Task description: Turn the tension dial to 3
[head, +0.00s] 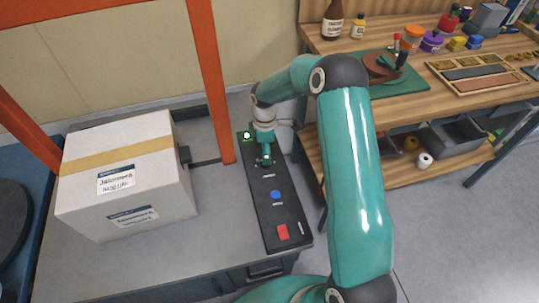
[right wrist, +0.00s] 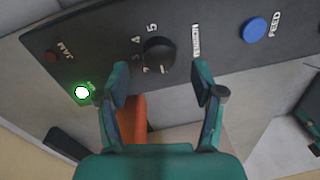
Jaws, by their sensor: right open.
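The tension dial (right wrist: 158,54) is a round black knob on the black control panel (right wrist: 95,35). White numbers, with 3, 4 and 5 readable, curve around it, and the TENSION label is beside it. I cannot tell which number its mark points to. My right gripper (right wrist: 160,82) is open, with a fingertip on each side just short of the dial, not visibly touching it. In the head view my right gripper (head: 266,157) hangs over the upper part of the panel and hides the dial. My left gripper is not in view.
The panel also has a lit green lamp (head: 247,135), a blue FEED button (head: 275,195) and a red button (head: 283,232). A dark red JAM lamp (right wrist: 51,56) is unlit. A taped white box (head: 130,175) stands left, beside an orange post (head: 212,80). A wooden workbench (head: 440,100) is right.

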